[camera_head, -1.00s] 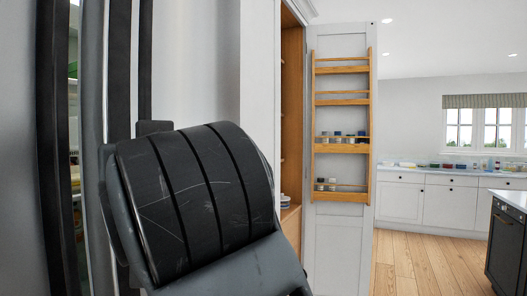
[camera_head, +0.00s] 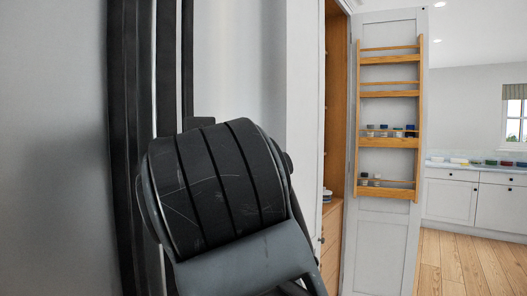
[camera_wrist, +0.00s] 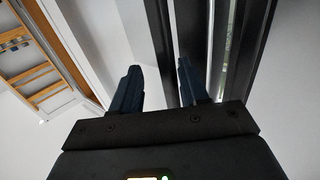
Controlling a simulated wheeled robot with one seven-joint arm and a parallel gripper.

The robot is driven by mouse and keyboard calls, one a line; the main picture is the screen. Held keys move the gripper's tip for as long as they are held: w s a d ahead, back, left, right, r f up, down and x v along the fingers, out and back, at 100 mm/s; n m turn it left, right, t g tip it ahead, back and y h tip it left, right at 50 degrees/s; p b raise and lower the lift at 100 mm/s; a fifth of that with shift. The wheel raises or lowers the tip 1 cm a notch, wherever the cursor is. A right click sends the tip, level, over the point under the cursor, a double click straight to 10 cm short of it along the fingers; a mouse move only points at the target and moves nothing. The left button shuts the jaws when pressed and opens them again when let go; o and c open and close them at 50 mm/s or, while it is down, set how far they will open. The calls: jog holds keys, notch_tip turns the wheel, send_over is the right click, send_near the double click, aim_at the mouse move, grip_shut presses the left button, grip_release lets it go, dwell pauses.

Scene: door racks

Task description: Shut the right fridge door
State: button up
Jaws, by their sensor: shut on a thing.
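The right fridge door (camera_head: 235,70) is a pale grey panel in the head view, with a thin dark upright handle bar (camera_head: 188,60) along its left side. Dark upright edge strips (camera_head: 130,120) stand to its left, beside another grey panel (camera_head: 55,150). In the wrist view, my gripper (camera_wrist: 157,85) has its two dark blue fingers on either side of the dark bar (camera_wrist: 160,35) and is shut on it. A narrow bright slit (camera_wrist: 225,50) shows between black strips there. My arm hides the gripper and lower door in the head view.
A tall cupboard's white door (camera_head: 385,240) stands open at the right, with a wooden rack (camera_head: 390,142) of small jars. It also shows in the wrist view (camera_wrist: 35,65). Beyond are white counters (camera_head: 450,200) and clear wooden floor (camera_head: 460,255).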

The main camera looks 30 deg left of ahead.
jog(key=shift+f, duration=0.1)
dwell(0.5)
jog(key=b+v, duration=0.1)
jog(key=v, duration=0.7)
jog(key=shift+b, duration=0.4)
jog(key=shift+a, duration=0.1)
